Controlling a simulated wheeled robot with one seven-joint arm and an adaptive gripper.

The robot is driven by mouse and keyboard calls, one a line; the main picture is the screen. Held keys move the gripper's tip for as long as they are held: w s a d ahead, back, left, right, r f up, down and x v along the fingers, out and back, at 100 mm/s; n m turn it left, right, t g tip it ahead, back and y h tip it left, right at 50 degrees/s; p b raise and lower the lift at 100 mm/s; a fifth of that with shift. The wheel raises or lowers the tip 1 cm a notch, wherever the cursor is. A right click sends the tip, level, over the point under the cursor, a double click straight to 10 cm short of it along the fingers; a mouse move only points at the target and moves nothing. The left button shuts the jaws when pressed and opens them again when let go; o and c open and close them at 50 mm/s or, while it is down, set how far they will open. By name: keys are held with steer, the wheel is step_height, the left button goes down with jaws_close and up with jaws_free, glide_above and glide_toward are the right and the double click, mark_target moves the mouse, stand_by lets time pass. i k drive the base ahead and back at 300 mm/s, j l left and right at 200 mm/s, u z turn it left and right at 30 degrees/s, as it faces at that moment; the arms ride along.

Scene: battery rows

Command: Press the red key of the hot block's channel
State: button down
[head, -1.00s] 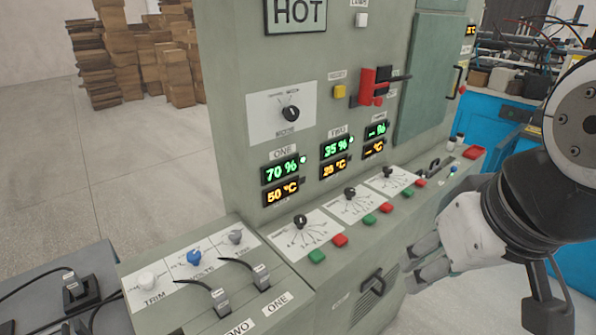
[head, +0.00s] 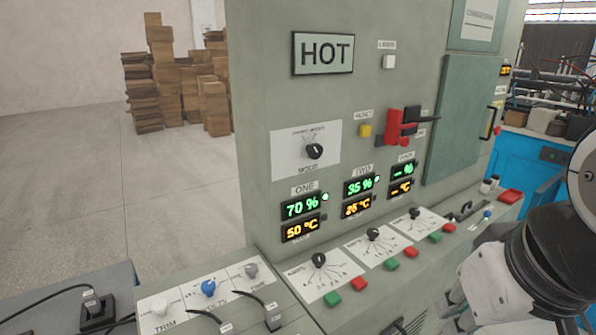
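A grey cabinet (head: 262,185) carries a HOT sign (head: 323,53). Its channel ONE displays read 70 % in green (head: 301,207) and 50 °C in orange (head: 301,229). Channel TWO's displays (head: 358,196) read 35 % and what looks like 25 °C; the third pair (head: 402,179) shows dashes. On the sloped panel below, the nearest group has a black dial (head: 319,260), a green key (head: 333,299) and a red key (head: 359,284). Further red keys sit at the middle group (head: 411,252) and far group (head: 449,228). My gripper (head: 455,316) is low right, apart from the keys, its fingertips partly cut off.
A red switch handle (head: 400,126) juts from the cabinet beside a yellow button (head: 365,131). A lower desk with TRIM and blue knobs (head: 208,288) and cables stands front left. Stacked boxes (head: 160,80) are behind on open floor; a blue bench (head: 535,165) is right.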

mark_target(359, 282)
steer(key=l+u, duration=0.35)
steer(key=l, duration=0.35)
steer(key=l+u, duration=0.3)
steer(key=l, duration=0.4)
steer(key=l+u, duration=0.35)
steer(key=l, duration=0.35)
